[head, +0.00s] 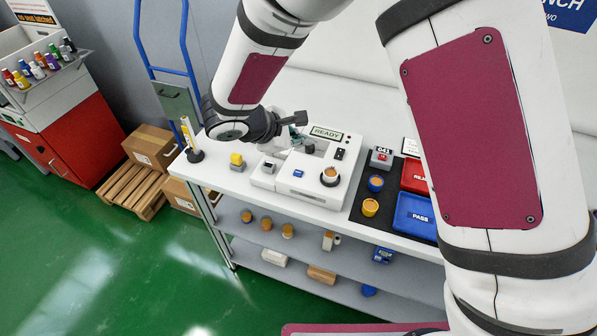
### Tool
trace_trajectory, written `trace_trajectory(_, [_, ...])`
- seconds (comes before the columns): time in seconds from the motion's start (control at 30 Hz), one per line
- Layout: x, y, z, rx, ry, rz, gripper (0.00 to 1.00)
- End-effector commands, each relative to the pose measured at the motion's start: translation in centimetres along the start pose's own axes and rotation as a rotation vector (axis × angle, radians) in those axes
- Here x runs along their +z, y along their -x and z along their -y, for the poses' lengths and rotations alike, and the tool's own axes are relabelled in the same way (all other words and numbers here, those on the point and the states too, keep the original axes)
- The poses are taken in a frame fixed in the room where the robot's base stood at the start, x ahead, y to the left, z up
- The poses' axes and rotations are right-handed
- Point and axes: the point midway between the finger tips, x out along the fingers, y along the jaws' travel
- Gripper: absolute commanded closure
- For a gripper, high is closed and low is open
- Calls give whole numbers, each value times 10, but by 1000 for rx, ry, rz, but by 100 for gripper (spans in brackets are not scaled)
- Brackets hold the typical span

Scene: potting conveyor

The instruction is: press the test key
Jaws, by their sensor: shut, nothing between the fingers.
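A white test machine (318,190) stands on the bench in the head view, with a display (327,133) reading READY. A small blue key (298,173) is on its top, left of a round dark-rimmed socket holding an orange-brown part (330,176). Its label is too small to read, so I cannot confirm it is the test key. My gripper (300,118) is shut and empty, above the back left part of the machine. It is apart from the blue key, which is in plain view.
A yellow-topped block (237,161) and a pole with a dark base (194,154) stand left of the machine. Right are a counter box (381,157), a red tray (414,177) and a blue PASS tray (415,216). My arm hides the bench's right end.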

Motion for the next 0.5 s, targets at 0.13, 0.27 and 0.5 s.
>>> trace_trajectory(0.13, [-10, -15, 10, -3, 3, 0, 100])
trace_trajectory(0.27, [-20, -27, 18, -2, 3, -1, 100])
trace_trajectory(0.5, [-35, -47, 33, 0, 3, -1, 100])
